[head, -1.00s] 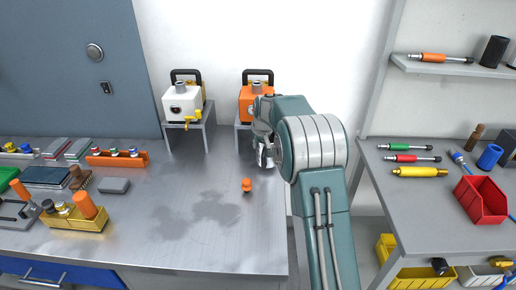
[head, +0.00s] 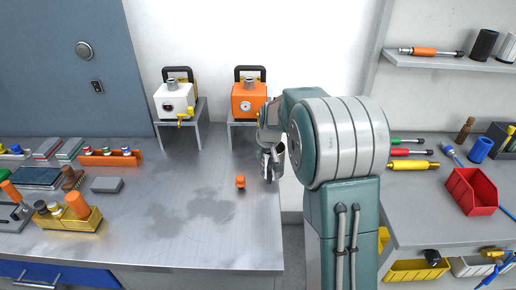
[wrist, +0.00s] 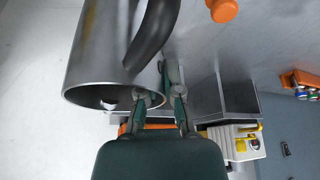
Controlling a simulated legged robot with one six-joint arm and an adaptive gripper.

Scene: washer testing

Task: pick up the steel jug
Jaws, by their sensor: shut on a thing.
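The steel jug (wrist: 105,60) is a shiny metal cylinder with a dark curved handle (wrist: 152,35), large at the upper left of the wrist view. Its round open rim faces my gripper (wrist: 161,88). The fingers are at the rim, close to the foot of the handle, and are shut on the jug. The exact contact is partly hidden. In the head view my gripper (head: 270,166) is at the table's right edge, and my arm hides most of the jug.
A small orange knob-shaped piece (head: 240,182) stands on the metal table (head: 190,235), left of my gripper. White (head: 175,102) and orange (head: 248,100) units stand on stands behind. A right-hand bench holds a red bin (head: 474,191). The table's front middle is clear.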

